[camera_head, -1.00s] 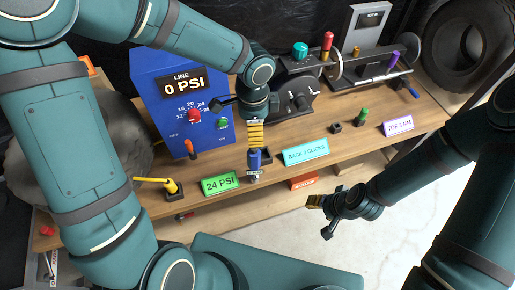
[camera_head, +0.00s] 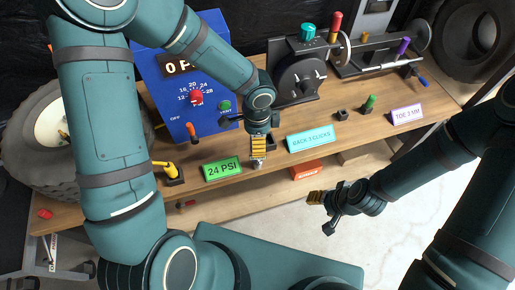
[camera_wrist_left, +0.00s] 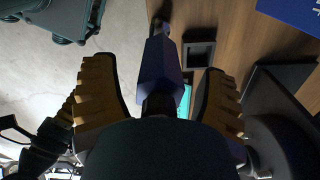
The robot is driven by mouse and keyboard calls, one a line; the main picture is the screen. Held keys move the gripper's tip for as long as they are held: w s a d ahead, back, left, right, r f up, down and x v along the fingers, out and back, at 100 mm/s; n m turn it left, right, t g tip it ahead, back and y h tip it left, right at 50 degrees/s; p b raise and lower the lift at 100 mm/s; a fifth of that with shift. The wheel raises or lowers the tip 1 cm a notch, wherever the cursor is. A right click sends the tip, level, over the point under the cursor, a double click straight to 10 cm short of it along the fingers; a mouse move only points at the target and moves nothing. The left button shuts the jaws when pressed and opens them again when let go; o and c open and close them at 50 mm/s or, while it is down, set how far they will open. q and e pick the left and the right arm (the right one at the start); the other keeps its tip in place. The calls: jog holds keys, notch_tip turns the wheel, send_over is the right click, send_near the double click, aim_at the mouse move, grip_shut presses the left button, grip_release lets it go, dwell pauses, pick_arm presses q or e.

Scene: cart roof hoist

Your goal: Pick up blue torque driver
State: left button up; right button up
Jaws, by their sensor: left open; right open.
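The blue torque driver (camera_wrist_left: 157,65) shows in the left wrist view between the two yellow ribbed fingers of my left gripper (camera_wrist_left: 152,90). A gap shows on either side of its blue body. In the head view my left gripper (camera_head: 258,146) points down at the bench's front edge, between the green and cyan signs, and hides most of the driver. Only a small pale part of the driver (camera_head: 257,163) shows below the fingertips. My right gripper (camera_head: 316,198) is open and empty, in front of the bench over the floor.
The wooden bench (camera_head: 325,162) holds a blue gauge box (camera_head: 170,95), a green "24 PSI" sign (camera_head: 222,170), a cyan "BACK 3 CLICKS" sign (camera_head: 311,139) and a yellow-handled tool (camera_head: 170,170). An empty dark square holder (camera_wrist_left: 199,53) is beside the driver. Dark machinery (camera_head: 300,78) stands behind.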

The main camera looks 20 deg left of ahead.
pick_arm(q)
jog(key=shift+f, duration=0.35)
jog(key=shift+c, duration=0.2)
grip_shut()
